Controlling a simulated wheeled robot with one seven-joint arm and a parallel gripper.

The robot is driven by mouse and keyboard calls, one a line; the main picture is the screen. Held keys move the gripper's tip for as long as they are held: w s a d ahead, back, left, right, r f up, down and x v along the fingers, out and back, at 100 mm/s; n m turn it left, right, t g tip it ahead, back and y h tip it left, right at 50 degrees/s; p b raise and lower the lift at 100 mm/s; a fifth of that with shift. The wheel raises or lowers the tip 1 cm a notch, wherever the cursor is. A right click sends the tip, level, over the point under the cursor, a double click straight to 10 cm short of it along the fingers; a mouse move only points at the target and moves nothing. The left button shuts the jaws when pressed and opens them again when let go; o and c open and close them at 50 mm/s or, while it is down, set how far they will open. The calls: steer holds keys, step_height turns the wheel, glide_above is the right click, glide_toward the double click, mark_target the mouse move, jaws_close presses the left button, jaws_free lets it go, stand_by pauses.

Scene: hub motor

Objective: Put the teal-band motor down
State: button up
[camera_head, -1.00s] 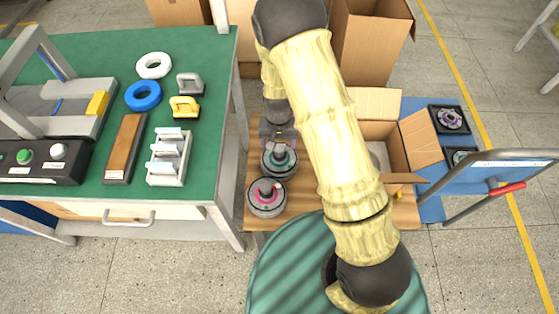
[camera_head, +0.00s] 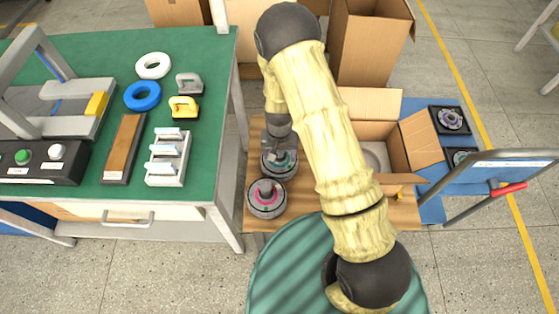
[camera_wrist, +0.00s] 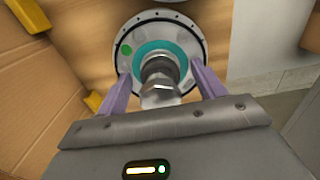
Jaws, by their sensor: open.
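The teal-band motor (camera_head: 281,169) stands upright on the wooden tabletop. In the wrist view its grey flange shows a teal ring (camera_wrist: 150,54), a green dot and a metal shaft pointing toward the camera. My gripper (camera_head: 278,150) is over this motor and hides part of it in the head view. In the wrist view the two purple fingers of my gripper (camera_wrist: 158,78) stand apart, one on each side of the shaft. I cannot tell whether either finger touches it.
A pink-band motor (camera_head: 267,199) stands just in front of the teal one. An open carton (camera_head: 403,150) with a grey round part in it is to the right. The green workbench (camera_head: 215,75) is close on the left.

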steer(key=shift+c, duration=0.4)
jaws_close()
steer(key=shift+r, duration=0.1)
steer(key=shift+w+r, duration=0.15)
steer(key=shift+r, duration=0.45)
step_height(320, 180, up, 9)
steer(key=shift+f+p, duration=0.1)
steer(key=shift+p, duration=0.45)
